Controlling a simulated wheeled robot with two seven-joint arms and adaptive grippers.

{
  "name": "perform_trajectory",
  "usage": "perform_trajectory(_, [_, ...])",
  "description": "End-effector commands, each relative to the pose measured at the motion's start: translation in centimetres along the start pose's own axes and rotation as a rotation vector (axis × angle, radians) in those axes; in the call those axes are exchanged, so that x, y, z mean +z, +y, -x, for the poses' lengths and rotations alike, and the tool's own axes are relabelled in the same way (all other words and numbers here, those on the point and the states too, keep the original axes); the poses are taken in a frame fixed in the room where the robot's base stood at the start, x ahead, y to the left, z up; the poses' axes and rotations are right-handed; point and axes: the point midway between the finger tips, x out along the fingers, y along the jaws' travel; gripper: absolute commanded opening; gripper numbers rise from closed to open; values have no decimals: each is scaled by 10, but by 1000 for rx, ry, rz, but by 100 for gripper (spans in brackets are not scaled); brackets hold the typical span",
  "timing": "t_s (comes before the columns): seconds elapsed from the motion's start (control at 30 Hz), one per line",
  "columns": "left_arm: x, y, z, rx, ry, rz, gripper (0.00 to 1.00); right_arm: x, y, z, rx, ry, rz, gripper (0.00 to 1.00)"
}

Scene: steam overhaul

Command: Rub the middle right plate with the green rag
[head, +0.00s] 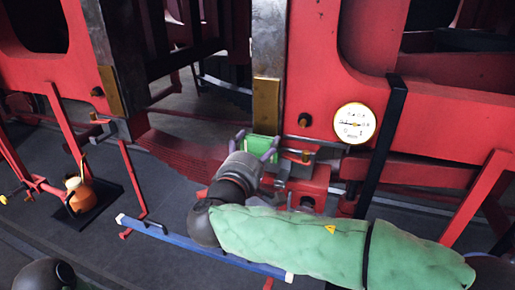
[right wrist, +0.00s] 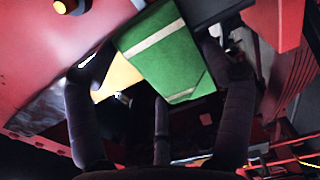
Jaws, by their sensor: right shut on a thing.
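The green rag (head: 264,148) is a small folded block held between the fingers of my right gripper (head: 256,147), which is shut on it. In the right wrist view the rag (right wrist: 165,58) has pale stripes and spans the space between the fingers. The brass plate (head: 266,103) on the dark metal upright in the middle is just above the rag. In the right wrist view part of this plate (right wrist: 118,74) shows behind the rag's left edge. I cannot tell whether they touch. My left gripper is out of view.
Another brass plate (head: 112,90) is on the upright to the left. A round white gauge (head: 355,123) and a dark bar (head: 382,145) stand right of my gripper. A blue rail (head: 165,233) runs below. An orange pot (head: 79,193) stands on the floor at left.

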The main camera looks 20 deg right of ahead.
Motion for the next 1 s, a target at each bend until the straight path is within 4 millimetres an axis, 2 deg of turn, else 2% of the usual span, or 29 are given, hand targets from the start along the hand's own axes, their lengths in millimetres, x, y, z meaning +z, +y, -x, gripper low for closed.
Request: perform_trajectory(1.0, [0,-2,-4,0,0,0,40,0,0,-17,1,-1,-1,55])
